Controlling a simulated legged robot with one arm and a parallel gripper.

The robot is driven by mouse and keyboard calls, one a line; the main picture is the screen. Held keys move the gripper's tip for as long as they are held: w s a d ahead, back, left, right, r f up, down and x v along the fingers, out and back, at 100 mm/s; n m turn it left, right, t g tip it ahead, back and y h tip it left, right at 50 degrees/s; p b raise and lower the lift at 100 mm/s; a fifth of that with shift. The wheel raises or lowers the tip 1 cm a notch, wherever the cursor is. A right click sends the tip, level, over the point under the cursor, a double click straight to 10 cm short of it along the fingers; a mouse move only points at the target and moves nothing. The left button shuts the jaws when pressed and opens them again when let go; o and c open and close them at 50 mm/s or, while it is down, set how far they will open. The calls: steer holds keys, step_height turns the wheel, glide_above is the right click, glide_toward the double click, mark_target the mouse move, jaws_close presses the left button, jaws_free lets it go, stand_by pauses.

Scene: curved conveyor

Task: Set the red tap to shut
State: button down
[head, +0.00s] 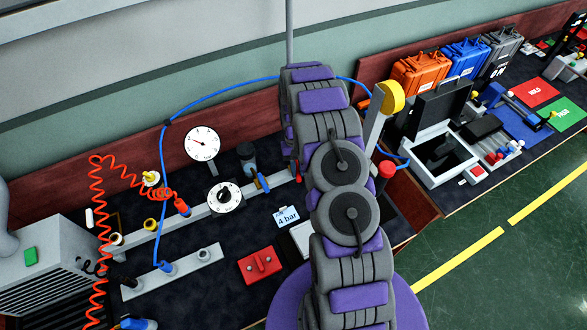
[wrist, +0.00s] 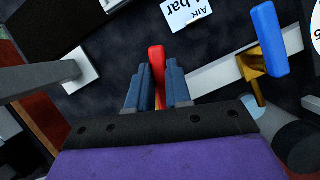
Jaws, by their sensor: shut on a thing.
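The red tap (wrist: 157,58) shows in the wrist view as a red lever between the two blue-grey fingers of my gripper (wrist: 157,85). The fingers are shut on it, and its upper end sticks out past their tips. Its lower part and valve body are hidden by the fingers. In the head view a small piece of red (head: 298,172), which looks like the same tap, shows at the left edge of my arm at the end of the grey pipe. My arm hides most of the gripper there.
A blue tap (wrist: 262,38) on a brass valve sits close by on the same grey pipe (wrist: 215,62). A "4 bar" card (head: 287,217) lies in front. Dials (head: 201,144), a blue hose and a coiled orange hose (head: 98,220) are at the left. A red button (head: 387,169) is right of my arm.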

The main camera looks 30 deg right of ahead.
steer(key=shift+w+d+r+n+h, duration=0.15)
steer(key=shift+d+n+h, duration=0.25)
steer(key=shift+n, duration=0.5)
steer(key=shift+w+d+n+h, duration=0.1)
steer(key=shift+d+n+h, duration=0.25)
steer(key=shift+n, duration=0.55)
steer(key=c, duration=1.3)
jaws_free()
steer(key=shift+w, duration=0.1)
steer(key=shift+o, duration=1.3)
steer(key=shift+s+d, duration=0.1)
steer(key=shift+s, duration=0.15)
steer(key=p+v, duration=0.1)
steer(key=v, duration=1.6)
steer(key=shift+w, duration=0.15)
steer(key=shift+r, duration=0.1)
